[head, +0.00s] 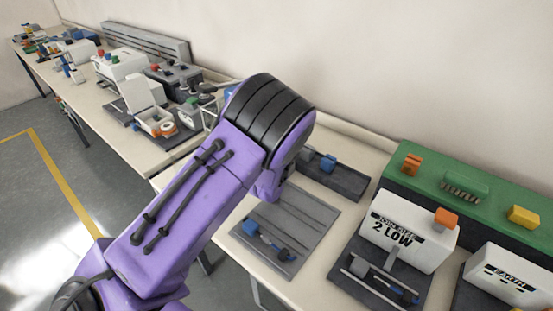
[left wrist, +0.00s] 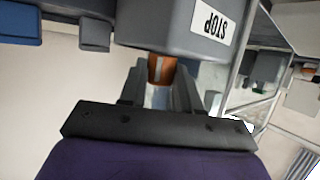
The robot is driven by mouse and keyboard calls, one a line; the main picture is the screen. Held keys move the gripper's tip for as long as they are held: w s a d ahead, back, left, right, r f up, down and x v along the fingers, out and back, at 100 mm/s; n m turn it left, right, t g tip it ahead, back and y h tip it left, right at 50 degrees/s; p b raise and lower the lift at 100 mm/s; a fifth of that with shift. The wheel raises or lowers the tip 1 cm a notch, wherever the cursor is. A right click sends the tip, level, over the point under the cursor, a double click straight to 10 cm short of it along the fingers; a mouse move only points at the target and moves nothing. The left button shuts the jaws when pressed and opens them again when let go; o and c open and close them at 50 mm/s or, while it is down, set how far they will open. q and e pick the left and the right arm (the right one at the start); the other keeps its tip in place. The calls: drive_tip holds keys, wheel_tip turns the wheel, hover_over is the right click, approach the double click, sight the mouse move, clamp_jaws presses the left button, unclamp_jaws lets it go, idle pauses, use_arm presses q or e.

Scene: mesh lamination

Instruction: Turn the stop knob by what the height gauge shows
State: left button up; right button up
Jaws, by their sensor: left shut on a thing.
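In the left wrist view, my left gripper (left wrist: 160,88) is shut on an orange-brown knob (left wrist: 161,68). The knob sticks out of a grey block (left wrist: 165,25) with a white STOP label (left wrist: 212,25), upside down in this view. In the head view my purple left arm covers the middle, and its gripper and the stop knob are hidden behind it. A white box (head: 408,230) at the right carries large text reading "2 LOW" under a smaller line that is hard to read. I cannot tell for sure that it is the height gauge. My right gripper is not in view.
A green unit (head: 480,195) with orange and yellow blocks stands along the wall. Another white box (head: 510,280) marked EARTH is at the lower right. Grey plates (head: 310,215) with small blue-tipped parts lie on the bench. Several devices crowd the far bench at left.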

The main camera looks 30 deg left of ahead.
use_arm(q)
drive_tip(key=n+g+y, duration=0.1)
drive_tip(key=n+g+y+p, duration=0.1)
drive_tip(key=n, duration=0.1)
drive_tip(key=n+g+y+p, duration=0.1)
drive_tip(key=y, duration=0.1)
drive_tip(key=shift+w+d+r+n, duration=0.2)
drive_tip(key=shift+w+d+n, duration=0.1)
drive_tip(key=shift+w+f+n+g+y, duration=0.1)
drive_tip(key=shift+n+g+y, duration=0.6)
drive_tip(key=shift+n+g, duration=0.25)
drive_tip(key=shift+w+f+n+g+y, duration=0.1)
drive_tip(key=shift+n+g+y, duration=0.4)
drive_tip(key=shift+n+g, duration=0.35)
drive_tip(key=shift+w+n+g+b, duration=0.1)
drive_tip(key=shift+n+g+b, duration=0.25)
drive_tip(key=shift+n+g, duration=0.3)
drive_tip(key=shift+w+n+g+y+b, duration=0.1)
drive_tip(key=shift+n+g+y+b, duration=0.5)
drive_tip(key=shift+g, duration=0.35)
drive_tip(key=shift+r+n+g, duration=0.2)
drive_tip(key=shift+n+g, duration=0.05)
drive_tip(key=shift+g, duration=0.05)
drive_tip(key=o, duration=0.6)
drive_tip(key=shift+o, duration=0.8)
drive_tip(key=shift+f, duration=0.1)
